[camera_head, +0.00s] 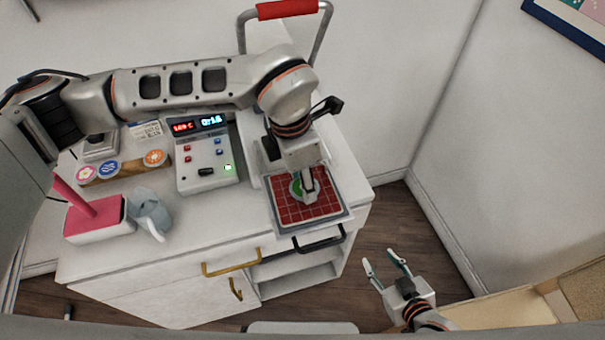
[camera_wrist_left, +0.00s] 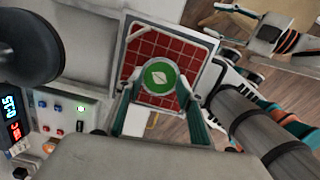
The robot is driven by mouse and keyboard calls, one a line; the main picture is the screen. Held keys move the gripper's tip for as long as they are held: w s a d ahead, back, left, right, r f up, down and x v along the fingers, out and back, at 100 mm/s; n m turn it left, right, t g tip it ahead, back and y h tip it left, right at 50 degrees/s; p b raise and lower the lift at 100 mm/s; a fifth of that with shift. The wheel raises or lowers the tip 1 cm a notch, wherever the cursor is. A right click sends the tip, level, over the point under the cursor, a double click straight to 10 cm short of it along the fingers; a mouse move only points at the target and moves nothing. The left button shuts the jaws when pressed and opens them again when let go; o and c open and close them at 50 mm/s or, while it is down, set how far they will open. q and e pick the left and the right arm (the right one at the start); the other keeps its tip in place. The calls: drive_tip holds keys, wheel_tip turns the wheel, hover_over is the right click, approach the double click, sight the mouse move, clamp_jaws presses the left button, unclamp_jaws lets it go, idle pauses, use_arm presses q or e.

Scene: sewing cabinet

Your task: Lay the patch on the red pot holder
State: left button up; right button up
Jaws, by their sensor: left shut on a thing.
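The red pot holder (camera_head: 288,209), with a pale grid, lies flat on a light tray (camera_head: 342,217) at the cabinet's right end. It also shows in the left wrist view (camera_wrist_left: 150,48). My left gripper (camera_head: 306,192) is shut on the patch, with one finger at each side. I cannot tell whether the patch touches the pot holder. My right gripper (camera_head: 382,257) is open and empty, off the cabinet's front right.
A control box (camera_head: 205,160) with lit displays stands left of the tray. Farther left are a strip of round patches (camera_head: 125,168), a pink-and-white block (camera_head: 95,220) and a grey-blue object (camera_head: 151,212). A red-handled frame (camera_head: 287,9) rises behind.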

use_arm(q)
drive_tip(key=shift+f, duration=0.25)
drive_tip(key=o, duration=0.7)
drive_tip(key=shift+o, duration=0.2)
wheel_tip(320, 180, up, 12)
drive_tip(key=a, duration=0.1)
drive_tip(key=shift+s+a, duration=0.15)
drive_tip(key=shift+s, duration=0.15)
